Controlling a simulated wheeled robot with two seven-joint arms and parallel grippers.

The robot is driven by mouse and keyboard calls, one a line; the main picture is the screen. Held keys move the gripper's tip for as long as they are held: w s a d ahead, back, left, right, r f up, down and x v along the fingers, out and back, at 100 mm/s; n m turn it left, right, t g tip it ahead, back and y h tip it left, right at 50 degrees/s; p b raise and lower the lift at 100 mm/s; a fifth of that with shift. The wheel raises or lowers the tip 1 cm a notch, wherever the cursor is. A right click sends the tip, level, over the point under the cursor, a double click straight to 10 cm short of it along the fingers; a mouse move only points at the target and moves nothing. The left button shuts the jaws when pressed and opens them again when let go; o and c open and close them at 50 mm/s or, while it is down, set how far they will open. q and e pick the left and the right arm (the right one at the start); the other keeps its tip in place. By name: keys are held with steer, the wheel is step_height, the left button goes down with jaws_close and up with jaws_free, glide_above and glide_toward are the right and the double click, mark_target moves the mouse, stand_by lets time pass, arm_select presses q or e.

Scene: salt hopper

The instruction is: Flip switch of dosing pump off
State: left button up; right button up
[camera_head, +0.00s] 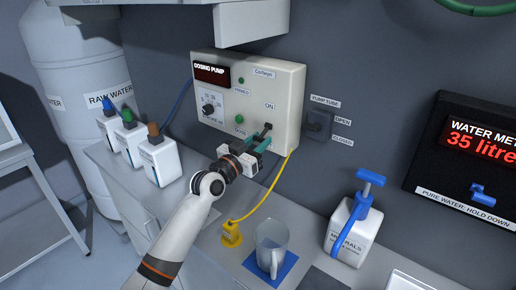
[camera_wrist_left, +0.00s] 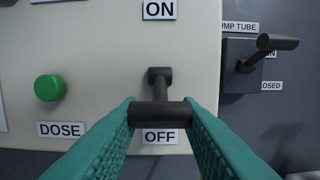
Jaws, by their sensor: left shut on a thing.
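The dosing pump (camera_head: 290,85) is a cream box on the back wall. Its switch (camera_wrist_left: 160,90) is a black lever with a crossbar, between an ON label above and an OFF label below. In the left wrist view the crossbar lies low, just above the OFF label. My left gripper (camera_head: 262,139) reaches the front of the pump, its teal fingers (camera_wrist_left: 160,116) shut on the switch's crossbar, one on each side. In the head view the fingers partly hide the switch and the OFF label. My right gripper is not in view.
A green DOSE button (camera_wrist_left: 50,88) is left of the switch. The pump tube valve (camera_head: 318,124) is at the right. Below are a yellow nozzle (camera_head: 232,234), a clear jug (camera_head: 271,246) on a blue mat (camera_head: 290,263) and a minerals bottle (camera_head: 352,234). Several white bottles stand at left.

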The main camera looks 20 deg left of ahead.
arm_select(q)
steer(key=o, duration=1)
steer(key=b+v, duration=0.3)
steer(key=v, duration=0.9)
